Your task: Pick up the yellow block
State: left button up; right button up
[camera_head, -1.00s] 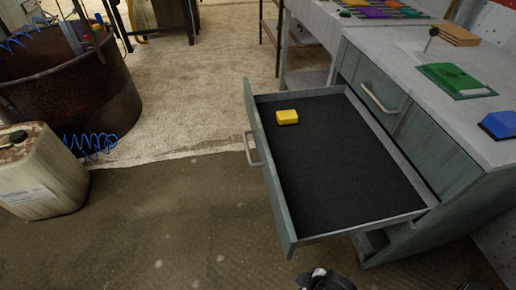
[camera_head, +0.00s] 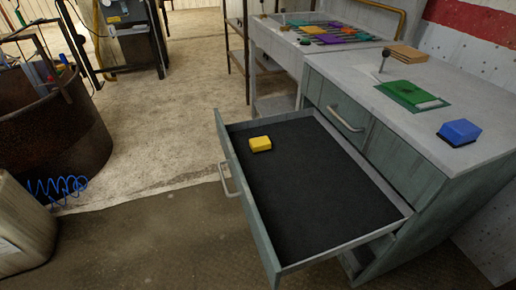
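The yellow block (camera_head: 260,144) lies in the open drawer (camera_head: 391,221), on its dark bottom near the far front corner. It is small and unobstructed, with nothing touching it but the drawer floor. The drawer is pulled out of a grey-green cabinet (camera_head: 407,165). Neither of my grippers shows in the head view.
The countertop holds a blue block (camera_head: 459,132), a green pad (camera_head: 412,95) and a wooden piece (camera_head: 407,53). A rusty drum (camera_head: 60,150) and a pale canister (camera_head: 22,225) stand at left. The floor (camera_head: 130,235) before the drawer is clear.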

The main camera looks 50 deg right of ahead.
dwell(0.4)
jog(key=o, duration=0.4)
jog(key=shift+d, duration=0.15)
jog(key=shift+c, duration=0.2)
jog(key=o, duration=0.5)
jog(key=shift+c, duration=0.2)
